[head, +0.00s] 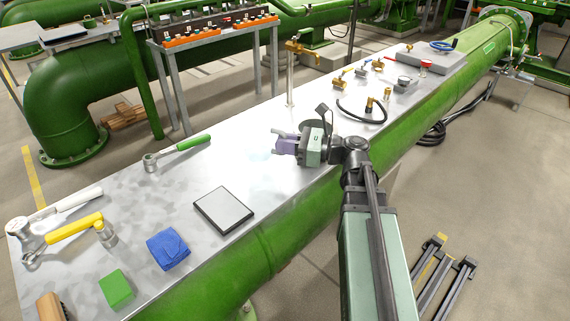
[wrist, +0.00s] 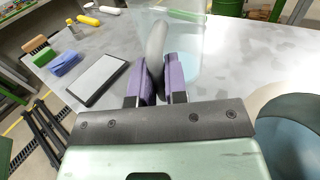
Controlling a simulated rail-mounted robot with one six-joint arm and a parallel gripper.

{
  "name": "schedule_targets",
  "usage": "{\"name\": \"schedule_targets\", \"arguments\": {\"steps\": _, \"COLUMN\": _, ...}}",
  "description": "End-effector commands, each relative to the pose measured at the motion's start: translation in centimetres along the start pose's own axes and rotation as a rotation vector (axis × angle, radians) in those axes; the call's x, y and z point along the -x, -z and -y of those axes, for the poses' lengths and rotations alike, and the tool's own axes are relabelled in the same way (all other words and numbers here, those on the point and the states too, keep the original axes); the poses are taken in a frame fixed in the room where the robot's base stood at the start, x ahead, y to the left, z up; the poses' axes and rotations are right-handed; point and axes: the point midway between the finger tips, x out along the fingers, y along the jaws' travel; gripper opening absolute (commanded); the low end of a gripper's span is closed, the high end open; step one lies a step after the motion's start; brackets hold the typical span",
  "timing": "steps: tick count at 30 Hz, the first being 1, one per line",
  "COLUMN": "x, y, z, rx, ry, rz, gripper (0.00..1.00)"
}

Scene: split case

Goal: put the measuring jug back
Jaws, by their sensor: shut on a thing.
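The clear measuring jug (wrist: 188,55) with its thick grey handle (wrist: 155,45) is in front of my gripper in the wrist view. My gripper (wrist: 165,82) has its purple fingers shut on the handle. In the head view my gripper (head: 284,146) is over the middle of the metal bench top. The jug is so transparent there that its outline is hardly visible. I cannot tell whether its base touches the bench.
A dark-edged grey pad (head: 223,210) lies bare on the bench, with a green-handled ratchet (head: 178,151) behind it. A blue cloth (head: 167,248) and green block (head: 116,289) are nearer. A dark round container (head: 314,127) stands close behind my gripper. A brass-topped post (head: 290,80) rises beyond.

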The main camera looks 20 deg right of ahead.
Motion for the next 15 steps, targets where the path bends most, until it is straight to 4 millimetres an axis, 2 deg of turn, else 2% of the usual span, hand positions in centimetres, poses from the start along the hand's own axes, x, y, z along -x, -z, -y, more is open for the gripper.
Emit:
{"name": "schedule_targets", "arguments": {"steps": 1, "x": 0.0, "y": 1.7, "z": 0.0, "rx": 0.0, "ry": 0.0, "rz": 0.0, "gripper": 0.0}}
{"name": "schedule_targets", "arguments": {"steps": 5, "x": 0.0, "y": 4.1, "z": 0.0, "rx": 0.0, "ry": 0.0, "rz": 0.0, "gripper": 0.0}}
{"name": "schedule_targets", "arguments": {"steps": 15, "x": 0.0, "y": 4.0, "z": 0.0, "rx": 0.0, "ry": 0.0, "rz": 0.0, "gripper": 0.0}}
